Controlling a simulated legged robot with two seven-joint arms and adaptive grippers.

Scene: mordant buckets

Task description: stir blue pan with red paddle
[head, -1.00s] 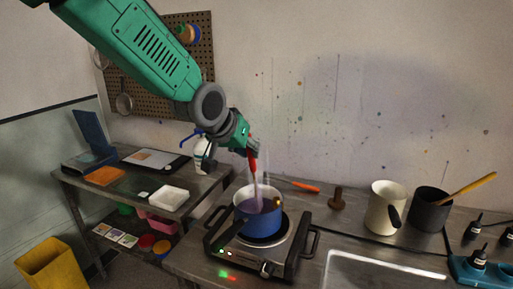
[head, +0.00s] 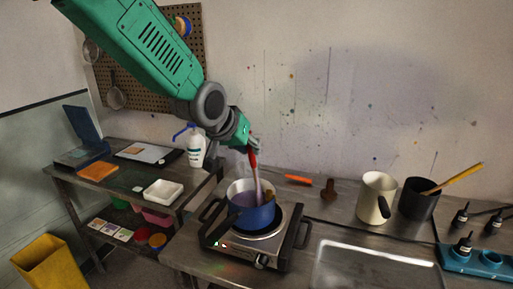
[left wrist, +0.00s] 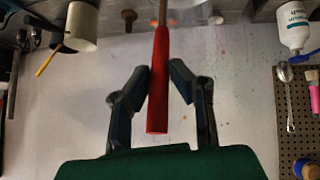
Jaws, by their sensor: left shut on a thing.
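The blue pan (head: 254,217) sits on the hot plate, with purplish liquid inside. My left gripper (head: 252,147) is above the pan and shut on the red paddle (head: 254,164) by its handle. The paddle points down steeply, and its lower end reaches into the pan, where the tip is hidden. In the left wrist view the red handle (left wrist: 158,85) runs between the two dark fingers of the left gripper (left wrist: 160,76). My right gripper is in neither view.
The hot plate (head: 219,244) has side handles close around the pan. An orange-handled tool (head: 298,179), a brown wooden piece (head: 328,189), a cream jug (head: 373,197) and a dark pot (head: 415,199) stand to the right. A white bottle (head: 196,151) stands behind left.

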